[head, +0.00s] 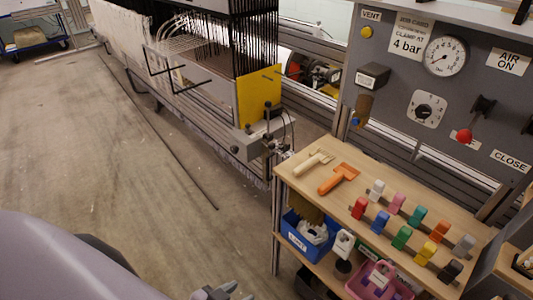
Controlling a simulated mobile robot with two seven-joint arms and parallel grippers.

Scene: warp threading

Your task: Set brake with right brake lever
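No lever in view carries a readable brake label, so I cannot tell which one is the right brake lever. Small dark-knobbed posts (268,107) stand at the near end of the long machine (200,62). My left gripper (226,291) shows only in part at the bottom edge, far from both. Its fingertips are cut off, so its opening is unclear. My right gripper is not in view.
A wooden-topped bench (320,195) holds an orange tool (338,179), a cream tool (313,162) and several coloured blocks. A blue bin (298,238) and a pink basket (372,283) sit below. A thin dark bar (165,145) lies along the floor. The floor left of it is clear.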

